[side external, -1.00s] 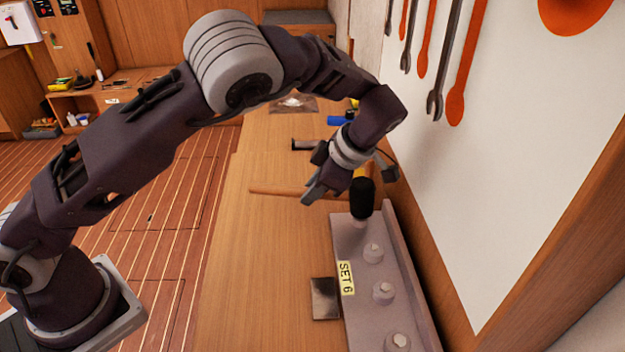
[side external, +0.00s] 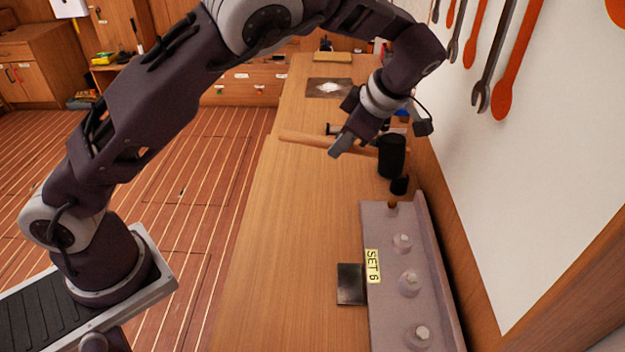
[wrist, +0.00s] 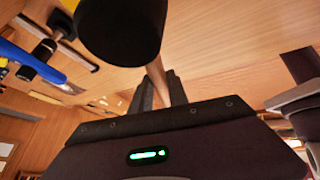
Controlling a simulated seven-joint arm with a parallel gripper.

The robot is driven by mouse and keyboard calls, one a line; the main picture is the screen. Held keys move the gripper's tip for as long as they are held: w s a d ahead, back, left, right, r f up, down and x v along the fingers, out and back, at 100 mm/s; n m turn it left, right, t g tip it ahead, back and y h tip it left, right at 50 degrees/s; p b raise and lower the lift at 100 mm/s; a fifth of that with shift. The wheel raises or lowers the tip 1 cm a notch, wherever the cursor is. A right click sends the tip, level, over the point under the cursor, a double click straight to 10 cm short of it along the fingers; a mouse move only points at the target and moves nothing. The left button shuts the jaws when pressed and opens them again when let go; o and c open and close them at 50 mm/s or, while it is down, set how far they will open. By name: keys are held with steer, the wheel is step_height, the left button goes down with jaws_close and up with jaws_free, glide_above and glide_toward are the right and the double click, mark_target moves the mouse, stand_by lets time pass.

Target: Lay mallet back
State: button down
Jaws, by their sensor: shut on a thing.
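The mallet has a pale wooden handle (side external: 300,138) and a thick black head (side external: 391,157). It lies roughly crosswise over the far part of the bench, head to the right. My gripper (side external: 342,146) is shut on the handle. In the wrist view the black head (wrist: 120,30) looms large above my fingers (wrist: 160,92), with the handle (wrist: 157,75) running between them. I cannot tell whether the mallet touches the bench or hangs just above it.
A grey rack (side external: 385,310) labelled SET 6 holds several pale bolts along the right wall. A black-topped item (side external: 399,185) stands at its far end. A dark plate (side external: 351,284) lies beside it. Wrenches (side external: 484,80) hang on the wall. The near left bench is clear.

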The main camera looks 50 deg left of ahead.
mark_target(316, 144)
steer(key=a+f+m+t+h, duration=0.1)
steer(key=a+m+t, duration=0.1)
steer(key=m, duration=0.3)
steer(key=a+f+m+t+h, duration=0.1)
steer(key=a+f+m+t, duration=0.1)
steer(key=m, duration=0.3)
steer(key=a+f+m+t+h, duration=0.2)
steer(key=a+m+t, duration=0.1)
steer(key=m, duration=0.2)
steer(key=shift+s+a+f, duration=0.1)
steer(key=shift+s+a, duration=0.15)
steer(key=shift+a, duration=0.15)
steer(key=s+d+m+h, duration=0.5)
steer(key=s+d+m, duration=0.1)
steer(key=m, duration=0.2)
steer(key=shift+n+y, duration=0.3)
steer(key=a+r, duration=0.1)
steer(key=w+a+r, duration=0.1)
steer(key=r, duration=0.1)
steer(key=w+a+r, duration=0.1)
steer(key=r, duration=0.1)
steer(key=shift+w+r, duration=0.2)
steer(key=shift+w, duration=0.05)
steer(key=shift+t, duration=0.3)
step_height(316, 144, down, 10)
steer(key=shift+w+r, duration=0.1)
steer(key=shift+r, duration=0.05)
